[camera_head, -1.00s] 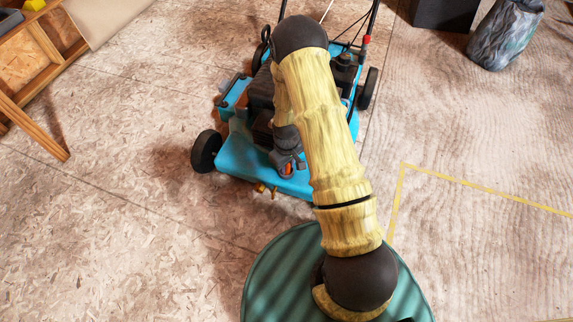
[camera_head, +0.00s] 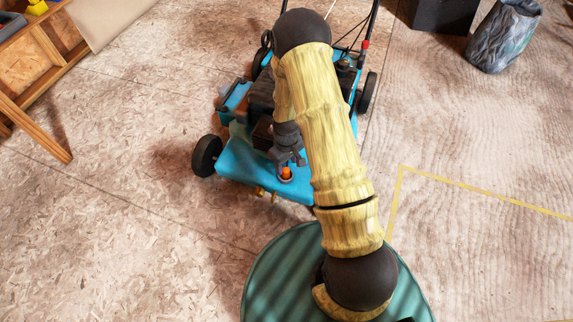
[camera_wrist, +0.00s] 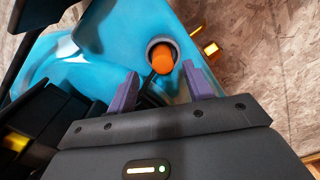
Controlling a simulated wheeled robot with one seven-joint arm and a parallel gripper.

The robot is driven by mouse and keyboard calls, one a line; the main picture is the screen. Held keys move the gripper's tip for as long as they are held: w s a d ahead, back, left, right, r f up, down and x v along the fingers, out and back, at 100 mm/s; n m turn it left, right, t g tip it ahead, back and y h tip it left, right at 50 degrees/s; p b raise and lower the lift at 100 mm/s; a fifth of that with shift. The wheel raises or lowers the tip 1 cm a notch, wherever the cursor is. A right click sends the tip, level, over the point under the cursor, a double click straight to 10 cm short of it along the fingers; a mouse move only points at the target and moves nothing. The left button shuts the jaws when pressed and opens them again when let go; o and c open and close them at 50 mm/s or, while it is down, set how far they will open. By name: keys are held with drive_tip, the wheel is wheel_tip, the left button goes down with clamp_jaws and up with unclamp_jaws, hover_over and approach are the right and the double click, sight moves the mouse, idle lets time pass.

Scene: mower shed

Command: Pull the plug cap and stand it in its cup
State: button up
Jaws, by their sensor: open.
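The orange plug cap (camera_wrist: 163,58) stands in a round grey cup (camera_wrist: 152,43) on the blue mower deck in the wrist view. A short dark piece runs from the cap toward my gripper; I cannot tell if it is a lead. In the head view the orange cap (camera_head: 286,173) shows at the front of the mower (camera_head: 250,177), just below my gripper (camera_head: 288,159). My gripper is open; in the wrist view its two purple fingers (camera_wrist: 160,77) are apart, with the cap beyond and between their tips. Nothing is seen held.
Brass-coloured fittings (camera_wrist: 207,47) stick out from the deck's front edge. The black engine parts (camera_head: 262,95) and the handle bars rise behind. A wooden bench (camera_head: 50,55) stands at the left, a grey bin (camera_head: 503,38) at the back right. The floor around is clear.

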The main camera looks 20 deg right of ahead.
wheel_tip(320, 180, up, 13)
drive_tip(key=p, duration=0.6)
drive_tip(key=shift+d+r, duration=0.15)
drive_tip(key=shift+d, duration=0.05)
wheel_tip(320, 180, up, 9)
drive_tip(key=m+p, duration=0.1)
drive_tip(key=p, duration=0.2)
hover_over(288, 169)
drive_tip(key=s, duration=0.2)
drive_tip(key=s+r+m+t+p, duration=0.1)
drive_tip(key=s+r+m+p, duration=0.15)
drive_tip(key=s+r, duration=0.6)
drive_tip(key=s+r+m+t+p, duration=0.2)
drive_tip(key=s+r+p, duration=0.15)
drive_tip(key=r, duration=0.95)
wheel_tip(288, 169, up, 38)
drive_tip(key=p, duration=3.8)
drive_tip(key=shift+a, duration=0.2)
